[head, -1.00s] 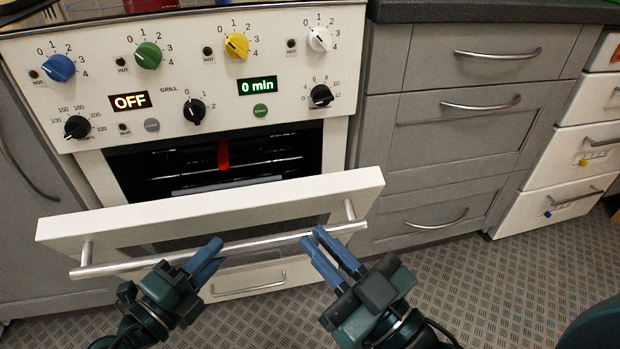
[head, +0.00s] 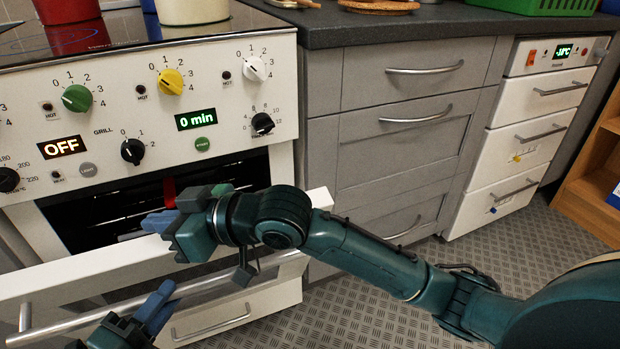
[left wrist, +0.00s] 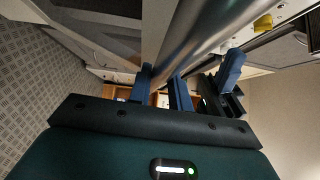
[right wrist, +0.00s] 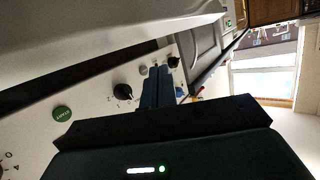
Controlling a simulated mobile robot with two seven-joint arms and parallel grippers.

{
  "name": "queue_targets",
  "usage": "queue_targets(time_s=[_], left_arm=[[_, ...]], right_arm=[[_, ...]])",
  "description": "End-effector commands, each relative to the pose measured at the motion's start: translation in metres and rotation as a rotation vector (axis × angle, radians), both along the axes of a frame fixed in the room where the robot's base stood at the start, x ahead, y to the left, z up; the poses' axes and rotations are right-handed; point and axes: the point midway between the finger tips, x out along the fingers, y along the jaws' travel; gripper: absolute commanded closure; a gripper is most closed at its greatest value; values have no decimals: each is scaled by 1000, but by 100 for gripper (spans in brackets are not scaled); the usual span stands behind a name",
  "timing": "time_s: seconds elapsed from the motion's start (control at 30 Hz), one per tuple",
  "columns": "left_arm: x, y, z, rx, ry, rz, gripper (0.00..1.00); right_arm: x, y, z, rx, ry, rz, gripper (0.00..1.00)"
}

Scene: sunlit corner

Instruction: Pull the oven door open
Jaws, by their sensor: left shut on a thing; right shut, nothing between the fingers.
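The white oven door (head: 90,266) is partly open, tilted out from the top, with the dark oven cavity (head: 110,208) showing above it. Its metal handle bar (head: 215,285) runs along the front; the bar also shows in the left wrist view (left wrist: 195,35). My left gripper (head: 160,300) is shut on the handle bar, left of the bar's middle. My right gripper (head: 158,222) is shut and empty, above the door's top edge in front of the cavity, and its arm crosses the view from the right. Its closed blue fingers show in the right wrist view (right wrist: 157,88).
The control panel with knobs (head: 132,151) is just above the opening. Grey drawers (head: 410,140) stand right of the oven, then white drawers (head: 530,135). Pots (head: 190,10) stand on the stove top. The patterned floor (head: 480,262) in front of the drawers is clear.

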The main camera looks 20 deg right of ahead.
Motion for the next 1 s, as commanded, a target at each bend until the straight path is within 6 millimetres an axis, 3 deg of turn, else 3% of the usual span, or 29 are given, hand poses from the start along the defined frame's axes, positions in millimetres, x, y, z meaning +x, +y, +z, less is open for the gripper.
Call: queue_targets(time_s=[0.17,0.27,0.37,0.5,0.6,0.7,0.83,1.0], left_arm=[[0,1,-5,5,8,2,100],[0,1,-5,5,8,2,100],[0,0,-5,5,8,2,100],[0,1,-5,4,8,2,100],[0,1,-5,4,8,2,100],[0,0,-5,4,8,2,100],[0,0,-5,4,8,1,100],[0,0,-5,5,9,1,100]], right_arm=[[26,-6,14,-169,90,-2,100],[46,-25,16,-280,190,-56,100],[68,-62,18,-394,341,-167,100],[90,-137,28,-520,613,-399,100],[91,-185,42,-566,786,-548,100],[86,-220,58,-588,916,-661,100],[79,-246,72,-601,1018,-741,100],[77,-255,68,-608,1057,-771,100]])
